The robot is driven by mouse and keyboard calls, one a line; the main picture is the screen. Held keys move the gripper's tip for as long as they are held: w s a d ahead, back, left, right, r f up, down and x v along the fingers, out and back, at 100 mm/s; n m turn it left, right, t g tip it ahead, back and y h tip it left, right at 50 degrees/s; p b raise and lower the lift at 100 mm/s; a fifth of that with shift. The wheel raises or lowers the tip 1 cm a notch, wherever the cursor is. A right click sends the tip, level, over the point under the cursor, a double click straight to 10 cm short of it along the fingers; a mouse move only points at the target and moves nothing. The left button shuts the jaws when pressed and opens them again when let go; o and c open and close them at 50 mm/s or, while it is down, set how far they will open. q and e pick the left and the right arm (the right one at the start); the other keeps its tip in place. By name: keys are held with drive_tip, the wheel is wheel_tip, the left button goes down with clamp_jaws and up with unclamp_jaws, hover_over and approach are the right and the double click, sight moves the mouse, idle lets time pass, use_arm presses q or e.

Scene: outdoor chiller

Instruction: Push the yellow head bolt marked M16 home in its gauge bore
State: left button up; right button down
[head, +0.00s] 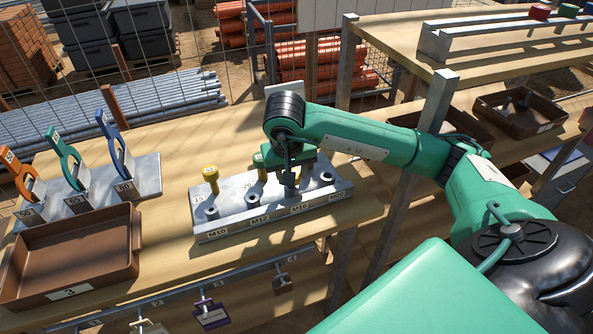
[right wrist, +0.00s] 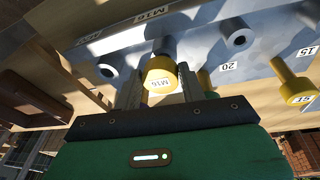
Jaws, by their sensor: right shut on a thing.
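The M16 bolt's yellow head (right wrist: 159,84) shows its M16 mark between the fingers of my right gripper (right wrist: 158,95), which is shut on it. The grey gauge block (head: 222,231) lies on the wooden bench with bores labelled M10, M12, M16 and M20 along its front. In the head view my right gripper (head: 287,188) points down over the block at the M16 bore, hiding the bolt and that bore. In the right wrist view the head is close to the block; how deep the shank sits is hidden. My left gripper is not in view.
A brown tray (head: 75,258) marked 3 and coloured gauges (head: 72,158) stand left. Tags hang below the front edge. A post (head: 434,106) rises right.

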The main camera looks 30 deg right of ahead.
drive_tip(key=shift+w+a+f, duration=0.1)
drive_tip(key=shift+a+f, duration=0.1)
drive_tip(key=shift+f, duration=0.1)
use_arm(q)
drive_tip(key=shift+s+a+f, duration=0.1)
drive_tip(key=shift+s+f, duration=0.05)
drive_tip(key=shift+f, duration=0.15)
use_arm(e)
drive_tip(key=shift+a, duration=0.1)
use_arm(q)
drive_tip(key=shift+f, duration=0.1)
use_arm(e)
drive_tip(key=shift+g, duration=0.3)
